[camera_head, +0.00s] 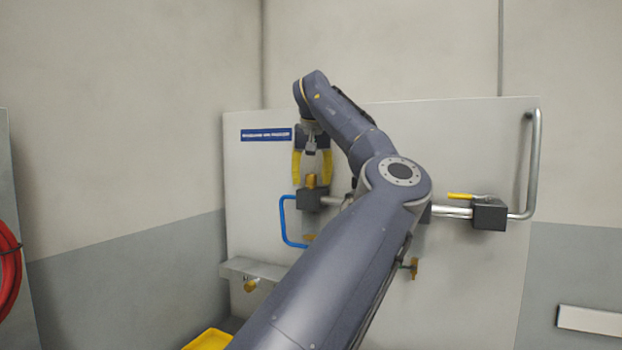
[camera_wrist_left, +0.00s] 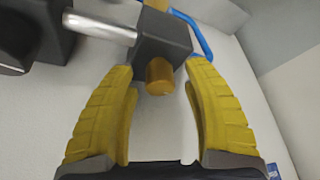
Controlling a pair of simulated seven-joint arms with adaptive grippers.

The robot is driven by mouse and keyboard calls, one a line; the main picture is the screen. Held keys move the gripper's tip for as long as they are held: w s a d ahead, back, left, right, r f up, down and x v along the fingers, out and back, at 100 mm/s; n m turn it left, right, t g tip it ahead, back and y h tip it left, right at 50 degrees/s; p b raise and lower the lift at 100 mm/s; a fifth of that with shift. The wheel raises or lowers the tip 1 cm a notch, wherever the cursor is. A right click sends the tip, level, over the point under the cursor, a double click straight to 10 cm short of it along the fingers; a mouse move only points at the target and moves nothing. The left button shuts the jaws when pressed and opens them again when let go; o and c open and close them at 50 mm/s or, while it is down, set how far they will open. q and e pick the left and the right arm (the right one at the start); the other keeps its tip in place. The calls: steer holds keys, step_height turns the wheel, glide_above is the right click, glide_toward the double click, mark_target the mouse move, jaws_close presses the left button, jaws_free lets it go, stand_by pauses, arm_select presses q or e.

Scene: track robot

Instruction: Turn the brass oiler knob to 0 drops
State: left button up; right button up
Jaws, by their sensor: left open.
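The brass knob (camera_head: 311,181) stands on top of a dark block (camera_head: 309,200) on the pipe of the grey panel. My left gripper (camera_head: 312,184) points down over it, with its two yellow fingers spread on either side. In the left wrist view the brass knob (camera_wrist_left: 160,78) shows its round end near the gap between the open fingertips of my left gripper (camera_wrist_left: 160,68). A gap shows on each side, and neither finger looks to touch it. No drop marking can be read. My right gripper is out of view.
A blue handle (camera_head: 284,222) is left of the block. A yellow lever (camera_head: 463,196) sits on another block to the right. Other brass fittings (camera_head: 250,285) and (camera_head: 413,268) are lower. A yellow tray (camera_head: 208,341) is at the bottom. My left arm hides the panel's middle.

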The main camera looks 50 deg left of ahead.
arm_select(q)
jaws_close()
steer(key=shift+n, duration=0.3)
stand_by(0.4)
steer(key=n+g, duration=0.1)
steer(key=n, duration=0.1)
steer(key=n+g+y, duration=0.1)
steer(key=n, duration=0.2)
steer(key=shift+r, duration=0.1)
steer(key=n+g, duration=0.2)
steer(key=n, duration=0.4)
steer(key=shift+n, duration=0.3)
stand_by(0.4)
jaws_free()
steer(key=shift+h, duration=0.3)
